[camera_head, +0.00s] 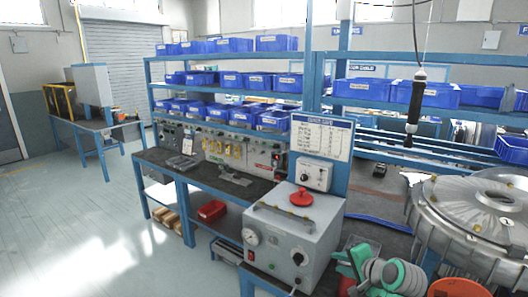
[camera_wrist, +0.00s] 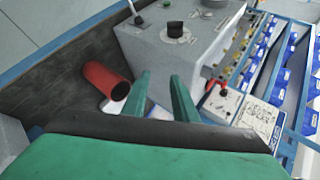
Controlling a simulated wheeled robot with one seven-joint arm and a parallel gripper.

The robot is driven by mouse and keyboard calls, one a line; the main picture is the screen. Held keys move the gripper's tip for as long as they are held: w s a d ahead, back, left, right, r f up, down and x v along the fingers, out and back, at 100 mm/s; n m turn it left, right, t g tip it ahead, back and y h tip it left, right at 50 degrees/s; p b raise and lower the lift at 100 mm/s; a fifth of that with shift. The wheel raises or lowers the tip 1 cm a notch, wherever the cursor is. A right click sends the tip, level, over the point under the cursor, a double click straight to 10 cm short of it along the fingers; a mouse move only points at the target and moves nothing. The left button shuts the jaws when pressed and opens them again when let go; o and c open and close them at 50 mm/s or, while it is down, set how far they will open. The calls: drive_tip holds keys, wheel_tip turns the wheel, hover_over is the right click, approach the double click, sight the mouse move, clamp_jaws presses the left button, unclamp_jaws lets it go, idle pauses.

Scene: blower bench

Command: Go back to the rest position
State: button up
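My gripper shows at the bottom right of the head view (camera_head: 385,272), as teal and grey parts in front of the bench. In the wrist view my gripper (camera_wrist: 162,92) has two teal fingers standing apart, with nothing held between them. The fingers point toward a grey box (camera_wrist: 165,55) with a black knob. This seems to be the grey box with a red knob (camera_head: 293,235) in the head view. A red cylinder (camera_wrist: 107,80) lies on the dark bench top left of the fingers, apart from them.
A large metal housing (camera_head: 475,225) stands at the right. A black tool (camera_head: 415,105) hangs on a cord above the bench. Shelves of blue bins (camera_head: 275,43) rise behind. A red bin (camera_head: 211,210) sits on the lower shelf. The floor (camera_head: 80,230) at left is clear.

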drive_tip(key=s+a+f+n+h, duration=0.1)
drive_tip(key=s+a+f, duration=0.25)
drive_tip(key=f, duration=0.45)
drive_tip(key=s+a+f+t+h, duration=0.1)
drive_tip(key=s+a+f, duration=0.2)
drive_tip(key=s+f, duration=0.35)
drive_tip(key=s+a+f+n+h, duration=0.1)
drive_tip(key=s+a+f, duration=0.25)
drive_tip(key=f, duration=0.55)
drive_tip(key=s+a+f+n+h, duration=0.15)
drive_tip(key=s+a+f, duration=0.3)
drive_tip(key=s, duration=0.45)
drive_tip(key=s+a+r+n+t, duration=0.1)
drive_tip(key=s+a+n, duration=0.15)
drive_tip(key=s, duration=0.65)
drive_tip(key=s+a+r+n+t, duration=0.1)
drive_tip(key=s+a+n, duration=0.15)
drive_tip(key=s, duration=0.55)
drive_tip(key=s+a+r+n+t+y, duration=0.1)
drive_tip(key=s+a+r+n, duration=0.3)
drive_tip(key=s+r, duration=0.7)
drive_tip(key=shift+s+t, duration=0.6)
drive_tip(key=shift+s, duration=0.35)
